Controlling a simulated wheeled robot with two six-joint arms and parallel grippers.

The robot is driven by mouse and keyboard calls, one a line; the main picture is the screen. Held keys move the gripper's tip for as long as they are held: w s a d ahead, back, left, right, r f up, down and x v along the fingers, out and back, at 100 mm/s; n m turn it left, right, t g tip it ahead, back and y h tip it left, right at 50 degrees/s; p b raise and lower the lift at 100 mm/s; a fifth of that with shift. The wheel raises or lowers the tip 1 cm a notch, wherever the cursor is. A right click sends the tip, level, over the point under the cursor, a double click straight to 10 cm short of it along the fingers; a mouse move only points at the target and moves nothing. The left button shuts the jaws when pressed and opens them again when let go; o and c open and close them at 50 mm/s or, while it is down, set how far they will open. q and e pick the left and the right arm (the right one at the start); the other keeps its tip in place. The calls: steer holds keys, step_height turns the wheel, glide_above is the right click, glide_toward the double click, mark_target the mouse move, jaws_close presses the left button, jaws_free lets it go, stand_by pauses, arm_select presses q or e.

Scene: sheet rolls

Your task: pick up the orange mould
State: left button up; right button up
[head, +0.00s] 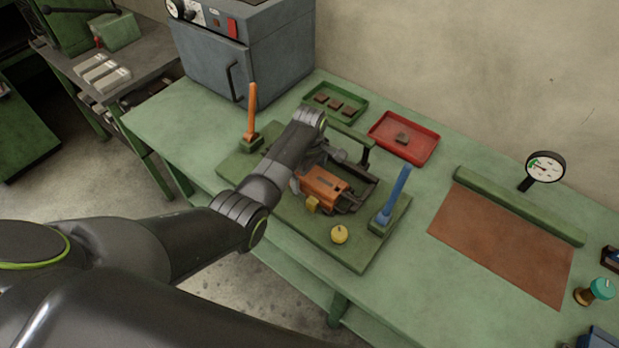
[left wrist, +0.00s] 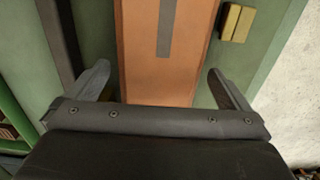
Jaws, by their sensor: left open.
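The orange mould (head: 324,186) sits on a green base board (head: 349,246) on the bench, with a dark frame beside it. It also shows in the left wrist view (left wrist: 163,60), as an orange block with a grey strip along its top. My left gripper (left wrist: 158,86) is open, with one finger on either side of the orange mould; I cannot tell whether they touch it. In the head view my left arm reaches in over the board and partly hides the mould's surroundings. My right gripper is not in view.
Behind are a green tray (head: 361,104) and a red tray (head: 424,153) with brown pieces. A brown sheet (head: 500,242) lies to the right.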

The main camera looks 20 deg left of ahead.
arm_select(q)
steer(key=shift+f, duration=0.55)
steer(key=shift+c, duration=0.4)
steer(key=c, duration=1.7)
steer(key=shift+w+r, duration=0.2)
steer(key=shift+w, duration=0.05)
steer(key=shift+c, duration=0.7)
